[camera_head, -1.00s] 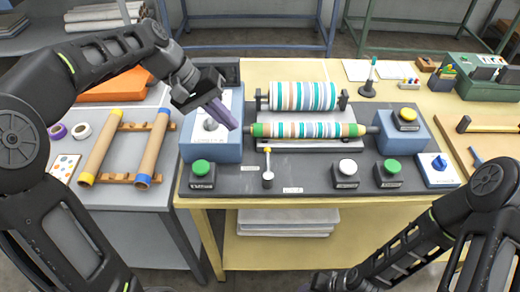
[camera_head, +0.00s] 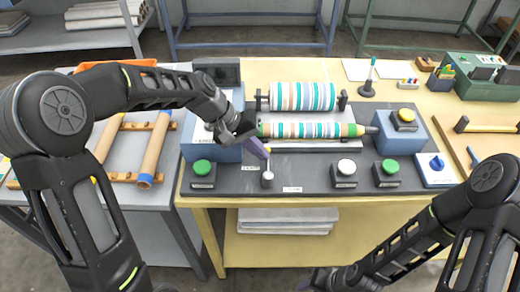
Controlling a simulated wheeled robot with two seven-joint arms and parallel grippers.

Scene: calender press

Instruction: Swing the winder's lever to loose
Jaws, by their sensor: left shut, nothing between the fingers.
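The winder (camera_head: 300,130) carries a striped roll on a mandrel with a green left end and a wooden right end. A small lever with a pale round knob (camera_head: 268,176) stands on the dark base plate in front of the winder's left end. My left gripper (camera_head: 262,151) is shut and empty, its purple fingers pointing down and right. Its tips are just above and behind the knob, covering the lever's upper part; I cannot tell whether they touch it. My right gripper (camera_head: 318,281) shows only in part at the bottom edge, so its jaws are unclear.
Green buttons (camera_head: 202,168) and (camera_head: 387,168) and a white button (camera_head: 346,168) stand along the plate's front. A blue box with a yellow button (camera_head: 405,118) is at the right. A second striped roll (camera_head: 303,97) lies behind. A cardboard-tube rack (camera_head: 130,178) is left.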

